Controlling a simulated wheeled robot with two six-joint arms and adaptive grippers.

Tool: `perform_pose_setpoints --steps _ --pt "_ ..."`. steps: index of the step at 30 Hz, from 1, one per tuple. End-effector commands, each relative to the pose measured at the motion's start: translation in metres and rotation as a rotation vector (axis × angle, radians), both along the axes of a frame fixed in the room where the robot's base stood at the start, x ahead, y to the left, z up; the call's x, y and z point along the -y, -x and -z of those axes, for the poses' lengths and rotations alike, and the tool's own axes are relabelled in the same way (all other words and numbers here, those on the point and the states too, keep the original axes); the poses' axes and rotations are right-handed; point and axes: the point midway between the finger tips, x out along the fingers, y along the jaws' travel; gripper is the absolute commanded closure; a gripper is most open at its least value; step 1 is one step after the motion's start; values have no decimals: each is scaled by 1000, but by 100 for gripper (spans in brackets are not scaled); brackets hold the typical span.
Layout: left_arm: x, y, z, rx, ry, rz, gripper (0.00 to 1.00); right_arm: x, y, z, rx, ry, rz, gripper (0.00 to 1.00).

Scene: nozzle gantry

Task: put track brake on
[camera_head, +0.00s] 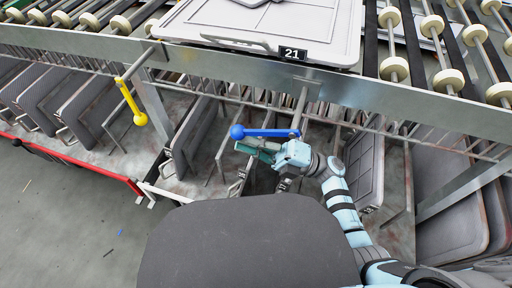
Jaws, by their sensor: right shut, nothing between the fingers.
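A blue lever (268,132) with a round ball knob at its left end lies roughly level below the front rail, beside the post under the 21 sign. A yellow lever (131,102) with a ball knob hangs tilted down on a rod farther left. I cannot tell from the picture which lever is the track brake. My right gripper (254,149) is just below the blue lever, its fingers pointing left towards the ball knob. It is shut and empty. Whether it touches the lever is unclear. My left gripper is out of view.
A grey tray (210,22) lies on the rack behind the number 21 sign (292,54). Roller tracks run on both sides. The metal front rail (400,97) crosses above my right gripper. Several grey panels stand below the rack. Grey floor (60,220) is open at lower left.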

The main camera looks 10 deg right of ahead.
Motion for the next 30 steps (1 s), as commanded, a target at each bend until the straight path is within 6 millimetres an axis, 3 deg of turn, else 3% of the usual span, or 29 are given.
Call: perform_pose_setpoints --steps 24,30 --pt "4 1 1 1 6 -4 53 -6 -3 -9 -1 3 0 100" --pt "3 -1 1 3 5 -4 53 -6 -3 -35 7 -2 0 100"
